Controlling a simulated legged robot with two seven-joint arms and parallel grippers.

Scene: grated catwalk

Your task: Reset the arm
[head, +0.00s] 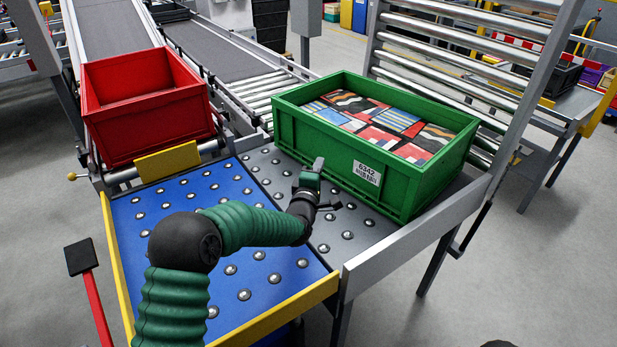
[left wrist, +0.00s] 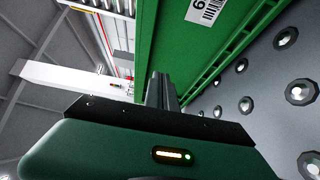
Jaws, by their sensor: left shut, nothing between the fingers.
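My left arm reaches in from the lower left of the head view, in green and black segments, over the ball-transfer table. Its gripper (head: 318,165) is close to the near left side of the green crate (head: 345,170). In the left wrist view the shut, empty fingers (left wrist: 160,88) point toward the green crate wall (left wrist: 200,50); I cannot tell whether they touch it. The crate holds flat, colourful patterned packs (head: 385,125) and has a white label. My right gripper is not in view.
A red crate (head: 150,115) stands at the left by a belt conveyor (head: 110,30). The blue table section (head: 165,205) has a yellow rim, and the grey section (head: 345,225) has steel balls. A roller rack (head: 450,60) stands behind the green crate. A red-handled tool (head: 95,300) is at lower left.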

